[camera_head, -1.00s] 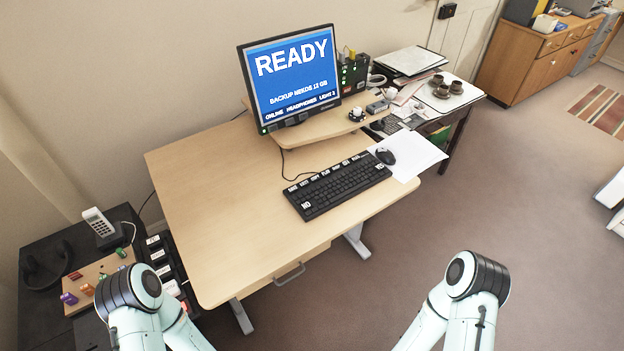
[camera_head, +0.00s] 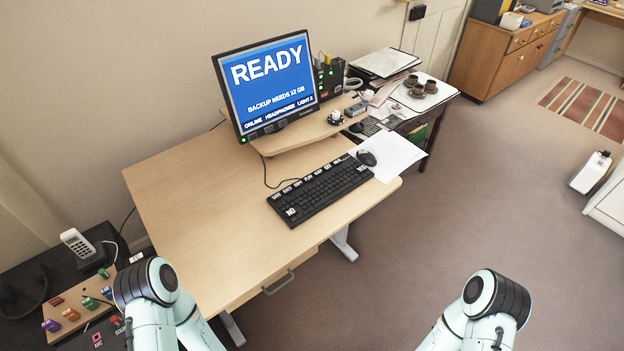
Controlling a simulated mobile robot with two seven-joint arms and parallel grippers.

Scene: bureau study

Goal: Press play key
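A black keyboard (camera_head: 320,190) lies on the light wooden desk (camera_head: 190,200), with white labels along its top row and larger labels "NO" and "YES" at its ends. Which top-row label reads play is too small to tell for sure. The monitor (camera_head: 266,82) behind it shows "READY" and "BACKUP NEEDS 12 GB" on blue. Links of both my arms show at the bottom edge, short of the keyboard. Neither of my grippers is in view.
A mouse (camera_head: 366,157) rests on white paper (camera_head: 397,156) right of the keyboard. A dark side table at lower left holds a phone (camera_head: 79,243) and a board with colored knobs (camera_head: 70,314). Open carpet lies right.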

